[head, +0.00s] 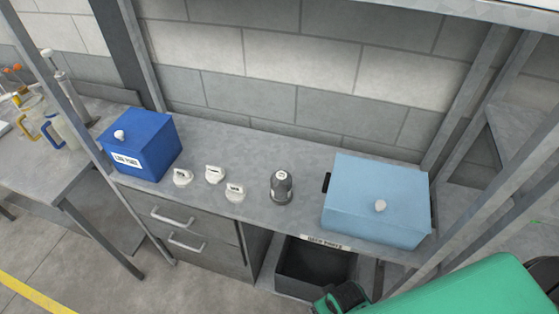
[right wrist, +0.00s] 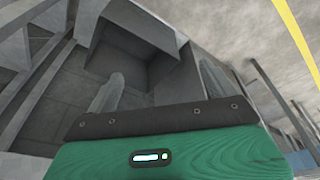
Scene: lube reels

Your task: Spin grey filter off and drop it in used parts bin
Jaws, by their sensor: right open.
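The grey filter (head: 282,187) stands upright on the bench top between the small white tagged pieces and the light blue box. The used parts bin (head: 314,265) is a dark open bin under the bench edge, below a label; its visible inside looks empty. My right gripper (head: 342,298) is low at the bottom right, near the bin and well apart from the filter. In the right wrist view its two fingers (right wrist: 158,90) are spread with nothing between them, and a dark grey box shape lies beyond. My left gripper is not in view.
A blue box (head: 141,146) with a white knob stands at the left of the bench. White tagged pieces (head: 214,175) sit beside it. A light blue box (head: 376,200) stands on the right. Drawers (head: 185,232) with handles are below. Metal posts frame the bench.

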